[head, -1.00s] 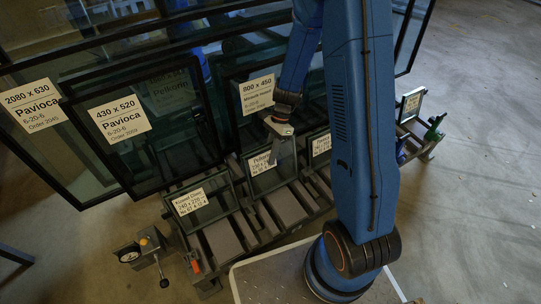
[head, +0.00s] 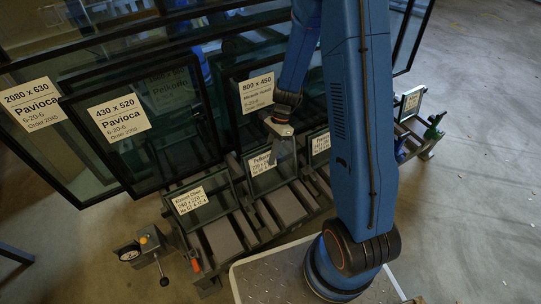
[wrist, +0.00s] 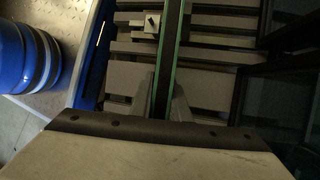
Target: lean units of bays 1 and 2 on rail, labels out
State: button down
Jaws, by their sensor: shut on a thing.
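My gripper (head: 284,148) is shut on the top edge of a small glass unit (head: 270,180) with a white "Pelkonen" label, near the middle of the rack. In the wrist view my gripper (wrist: 163,105) clamps a dark pane with green edges (wrist: 172,45), seen edge-on. The label faces the head camera. To its left a unit with a white label (head: 212,208) leans on the rack, label also facing the camera. Another labelled unit (head: 321,145) stands to the right, partly behind my arm. The bay numbers cannot be read.
The slatted rack (head: 222,240) runs diagonally across the view. Large labelled glass frames (head: 165,160) stand close behind it. A small labelled unit (head: 411,103) and a green clamp (head: 434,128) are at the right end. A lever device (head: 150,243) stands at the left end. Floor is clear at right.

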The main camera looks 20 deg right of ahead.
jog(key=c, duration=1.6)
grip_release()
jog(key=shift+r, duration=0.1)
jog(key=v, duration=1.7)
jog(key=shift+w+r, duration=0.1)
jog(key=shift+w, duration=0.05)
jog(key=shift+r, duration=0.1)
